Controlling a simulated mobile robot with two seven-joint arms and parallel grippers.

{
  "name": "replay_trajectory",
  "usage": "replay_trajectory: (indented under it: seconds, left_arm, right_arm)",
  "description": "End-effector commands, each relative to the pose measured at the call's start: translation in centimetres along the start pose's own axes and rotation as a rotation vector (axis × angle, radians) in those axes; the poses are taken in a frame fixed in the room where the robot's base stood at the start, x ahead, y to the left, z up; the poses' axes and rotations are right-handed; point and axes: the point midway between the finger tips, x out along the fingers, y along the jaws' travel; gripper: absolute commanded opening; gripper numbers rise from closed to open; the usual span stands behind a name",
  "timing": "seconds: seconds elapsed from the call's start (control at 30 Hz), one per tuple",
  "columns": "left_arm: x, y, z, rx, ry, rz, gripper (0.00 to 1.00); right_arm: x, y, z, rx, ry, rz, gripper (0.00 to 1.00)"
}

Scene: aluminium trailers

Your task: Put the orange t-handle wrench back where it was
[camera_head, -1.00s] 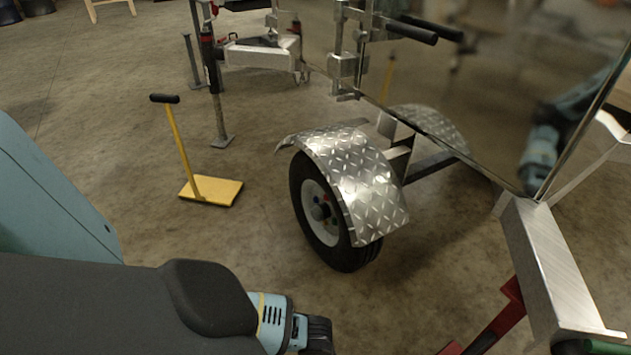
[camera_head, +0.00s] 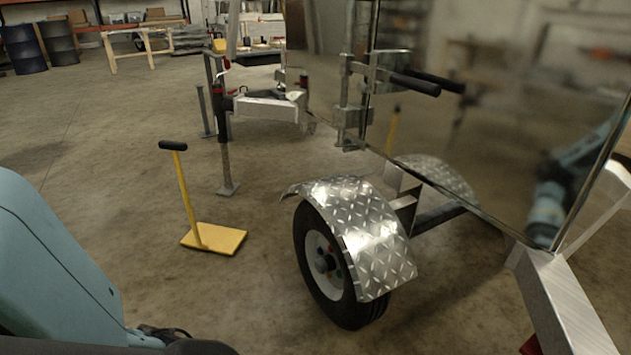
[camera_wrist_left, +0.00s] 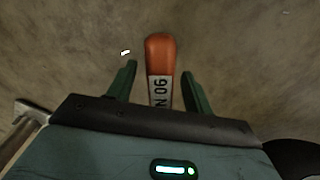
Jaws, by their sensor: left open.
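In the left wrist view an orange handle (camera_wrist_left: 160,52) with a white lettered label stands between the two fingers of my left gripper (camera_wrist_left: 162,78). It looks like the orange t-handle wrench, but its lower part is hidden behind the gripper body. The fingers are open, with a gap visible on each side of the handle. In the head view neither the wrench nor my left gripper is visible. My right gripper is in neither view.
A trailer wheel (camera_head: 325,268) under a chequer-plate fender (camera_head: 352,228) stands at centre. A yellow stand (camera_head: 214,239) with a black T-shaped grip is left of it. Shiny trailer panels (camera_head: 480,130) fill the right. Open concrete floor lies left.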

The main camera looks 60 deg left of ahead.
Motion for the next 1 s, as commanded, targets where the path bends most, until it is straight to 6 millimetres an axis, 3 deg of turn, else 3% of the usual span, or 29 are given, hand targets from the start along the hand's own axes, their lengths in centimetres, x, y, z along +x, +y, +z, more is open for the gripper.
replay_trajectory:
  seconds: [0.27,0.7,1.0]
  left_arm:
    - [-1.2,0.0,0.0,0.0,0.0,0.0,0.51]
    - [-9.5,-0.1,0.0,0.0,0.003,-0.001,0.51]
    - [-12.2,0.0,0.0,0.0,0.001,0.0,0.51]
  right_arm:
    - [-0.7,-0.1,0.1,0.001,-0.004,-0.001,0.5]
    - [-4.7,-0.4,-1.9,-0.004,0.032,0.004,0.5]
    - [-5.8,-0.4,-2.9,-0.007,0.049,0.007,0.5]
